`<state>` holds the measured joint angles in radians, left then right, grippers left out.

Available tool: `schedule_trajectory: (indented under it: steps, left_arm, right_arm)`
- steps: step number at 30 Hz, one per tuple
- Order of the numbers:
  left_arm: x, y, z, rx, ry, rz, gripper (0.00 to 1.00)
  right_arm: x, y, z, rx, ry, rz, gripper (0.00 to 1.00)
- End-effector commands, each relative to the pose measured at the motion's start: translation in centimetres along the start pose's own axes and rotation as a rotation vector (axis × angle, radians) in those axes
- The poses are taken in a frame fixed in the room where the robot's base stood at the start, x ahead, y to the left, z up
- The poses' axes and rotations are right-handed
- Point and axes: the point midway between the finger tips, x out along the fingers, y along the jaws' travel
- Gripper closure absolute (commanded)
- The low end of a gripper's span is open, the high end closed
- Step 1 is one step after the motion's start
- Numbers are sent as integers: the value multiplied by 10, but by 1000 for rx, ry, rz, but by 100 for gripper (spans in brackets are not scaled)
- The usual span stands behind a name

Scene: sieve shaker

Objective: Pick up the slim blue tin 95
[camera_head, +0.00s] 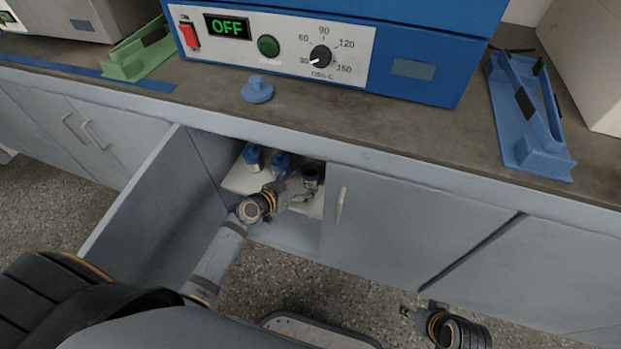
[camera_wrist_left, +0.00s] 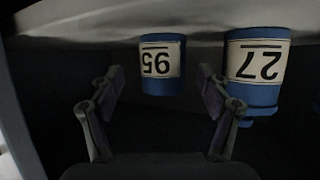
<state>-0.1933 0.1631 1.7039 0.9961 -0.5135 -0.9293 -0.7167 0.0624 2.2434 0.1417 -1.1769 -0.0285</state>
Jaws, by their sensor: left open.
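The slim blue tin 95 (camera_wrist_left: 162,66) shows in the left wrist view, its white label upside down. It stands ahead of my open left gripper (camera_wrist_left: 160,92), between the lines of the two fingers, with nothing held.
A wider blue tin 27 (camera_wrist_left: 257,66) stands beside tin 95, near one finger. The tins stand on a pale shelf (camera_head: 236,181) under the counter. The open door (camera_head: 155,205) is left of my arm, the closed door (camera_head: 400,225) right of the opening.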

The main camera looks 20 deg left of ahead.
Motion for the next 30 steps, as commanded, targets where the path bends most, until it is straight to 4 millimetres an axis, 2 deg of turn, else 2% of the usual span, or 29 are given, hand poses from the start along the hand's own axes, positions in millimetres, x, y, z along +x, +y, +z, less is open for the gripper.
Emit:
schedule_trajectory:
  steps: [2,9,12,18,20,30]
  left_arm:
    - [5,-1,0,0,2,-1,23]
    - [45,-4,1,-2,1,0,23]
    - [52,-4,1,-1,0,0,23]
    - [52,-4,0,0,0,0,23]
    - [52,-4,0,0,0,0,30]
    - [51,-4,0,0,0,0,76]
  right_arm:
    - [2,0,0,0,5,-1,58]
    - [15,-3,3,8,62,-15,58]
    - [15,-3,2,9,73,-18,58]
    - [14,-3,2,9,75,-18,58]
    - [14,-3,2,9,75,-18,58]
    - [14,-3,2,9,75,-17,58]
